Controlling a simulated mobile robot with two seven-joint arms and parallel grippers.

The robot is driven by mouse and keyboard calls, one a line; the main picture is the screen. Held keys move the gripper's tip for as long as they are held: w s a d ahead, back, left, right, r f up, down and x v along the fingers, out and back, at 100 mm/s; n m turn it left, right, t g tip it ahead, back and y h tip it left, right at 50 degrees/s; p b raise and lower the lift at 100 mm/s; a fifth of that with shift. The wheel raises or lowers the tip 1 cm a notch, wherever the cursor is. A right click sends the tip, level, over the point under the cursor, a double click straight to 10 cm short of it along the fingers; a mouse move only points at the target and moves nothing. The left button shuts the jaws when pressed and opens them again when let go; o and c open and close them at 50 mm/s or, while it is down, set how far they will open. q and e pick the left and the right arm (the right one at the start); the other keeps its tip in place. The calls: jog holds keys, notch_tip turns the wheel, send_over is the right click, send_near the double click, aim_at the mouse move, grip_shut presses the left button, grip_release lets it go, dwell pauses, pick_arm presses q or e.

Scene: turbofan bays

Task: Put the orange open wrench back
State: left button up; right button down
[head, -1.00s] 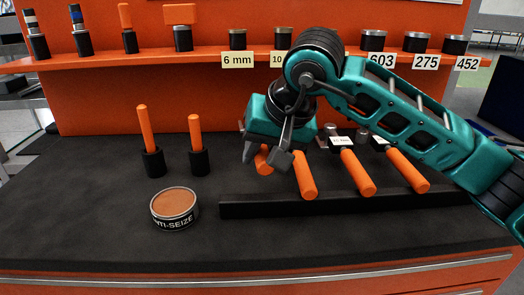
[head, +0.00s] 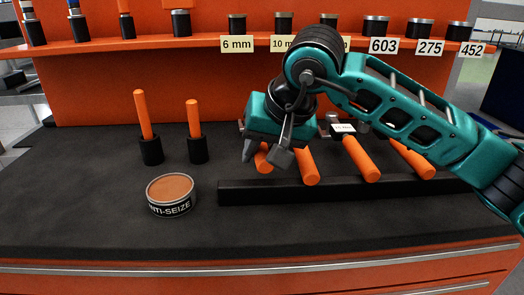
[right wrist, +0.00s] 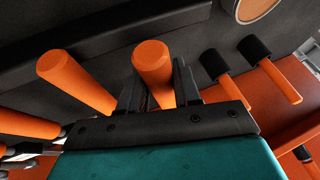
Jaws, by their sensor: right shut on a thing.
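My right gripper (head: 266,154) points down over the bench and is shut on an orange handle (head: 262,158) at the left end of a row of orange-handled tools. In the right wrist view that handle (right wrist: 153,62) stands between the two fingers (right wrist: 160,92). The held tool's head is hidden, so I cannot tell from its shape that it is the open wrench. A second orange handle (head: 306,166) lies just to its right, apart from the fingers. My left gripper is not in view.
A black rail (head: 340,186) runs in front of the handles. More orange handles (head: 361,158) lie to the right. An anti-seize tin (head: 171,194) and two upright orange handles in black holders (head: 150,150) stand left. A labelled socket shelf (head: 205,44) crosses the back. The front bench is clear.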

jog(key=shift+b, duration=0.3)
dwell(0.5)
jog(key=shift+f+b, duration=0.3)
dwell(0.6)
jog(key=shift+f+b, duration=0.6)
jog(key=shift+f, duration=0.1)
jog(key=shift+f+b, duration=0.3)
jog(key=shift+f, duration=0.1)
dwell(0.5)
jog(key=c, duration=0.7)
grip_release()
jog(key=p+v, duration=0.1)
jog(key=v, duration=1.2)
jog(key=shift+p, duration=0.35)
